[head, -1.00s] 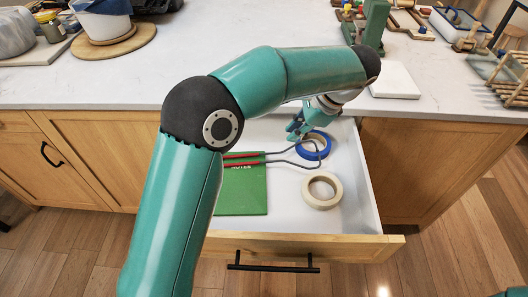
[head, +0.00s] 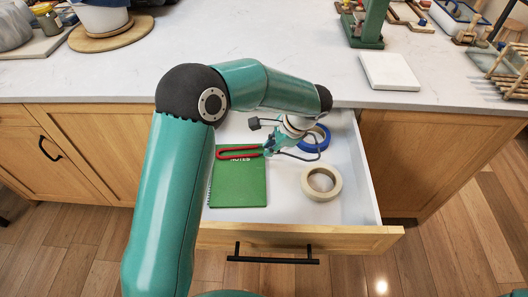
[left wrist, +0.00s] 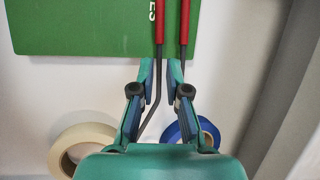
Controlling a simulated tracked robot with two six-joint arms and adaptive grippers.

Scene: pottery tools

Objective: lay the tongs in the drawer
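The tongs (head: 238,153) have red handles and thin grey arms. In the head view they are inside the open drawer (head: 350,215), with the red handles over the green notebook and the grey arms reaching right toward the tape rolls. My left gripper (head: 268,148) is low in the drawer at the point where red meets grey. In the left wrist view its fingertips (left wrist: 159,72) are apart. One grey arm of the tongs (left wrist: 158,70) passes between them, and the other runs by the right fingertip. I cannot tell whether the fingers touch the tongs. My right gripper is out of view.
In the drawer are the green notebook (head: 240,185), a cream tape roll (head: 321,183) and a blue tape roll (head: 322,134). The drawer's front right is bare. A white block (head: 390,71) and a green stand (head: 368,25) are on the counter above.

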